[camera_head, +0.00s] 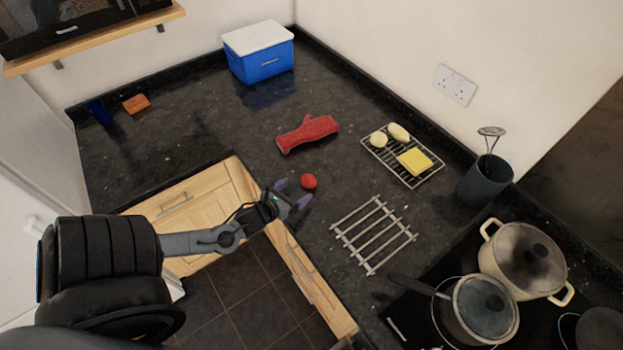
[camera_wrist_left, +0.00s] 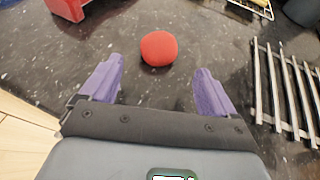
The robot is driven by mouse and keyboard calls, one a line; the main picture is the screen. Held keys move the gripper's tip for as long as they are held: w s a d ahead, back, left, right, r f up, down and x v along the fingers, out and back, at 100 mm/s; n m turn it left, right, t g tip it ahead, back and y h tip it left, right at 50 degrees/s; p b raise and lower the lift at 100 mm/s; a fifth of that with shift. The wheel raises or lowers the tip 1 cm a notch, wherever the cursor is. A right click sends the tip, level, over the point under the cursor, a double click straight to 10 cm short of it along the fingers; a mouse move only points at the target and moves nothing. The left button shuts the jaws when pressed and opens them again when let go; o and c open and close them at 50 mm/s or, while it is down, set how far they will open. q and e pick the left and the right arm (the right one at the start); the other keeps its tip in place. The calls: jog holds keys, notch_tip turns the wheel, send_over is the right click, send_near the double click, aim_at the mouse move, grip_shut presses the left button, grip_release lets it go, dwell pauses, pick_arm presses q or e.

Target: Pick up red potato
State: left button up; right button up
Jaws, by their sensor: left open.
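The red potato (camera_head: 309,181) is a small round red thing lying on the dark speckled counter near its inner corner edge. My left gripper (camera_head: 292,193) comes in from the left, over the counter edge, with its purple fingers just short of the potato. In the left wrist view the potato (camera_wrist_left: 158,48) lies ahead of the fingertips, roughly midway between them. The left gripper (camera_wrist_left: 158,88) is open and empty, its two purple fingers wide apart. My right gripper does not show in either view.
A wire rack (camera_head: 380,150) holds yellow things. Pots (camera_head: 521,258) stand on the hob at the lower right. A blue cooler (camera_head: 259,58) stands at the back.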

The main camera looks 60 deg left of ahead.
aim_at(305, 182)
pick_arm(q)
jog(key=shift+w+a+f, duration=0.2)
jog(key=shift+w+f, duration=0.15)
jog(key=shift+w, duration=0.2)
jog(key=shift+w+a+p, duration=0.35)
jog(key=shift+w+a, duration=0.05)
jog(key=shift+w, duration=0.25)
jog(key=x, duration=0.3)
jog(key=shift+p, duration=0.4)
jog(key=shift+w+a+f, duration=0.2)
jog(key=shift+w+f, duration=0.05)
jog(key=shift+w, duration=0.2)
jog(key=c, duration=1.1)
jog(key=shift+c, duration=0.2)
jog(key=shift+r, duration=0.15)
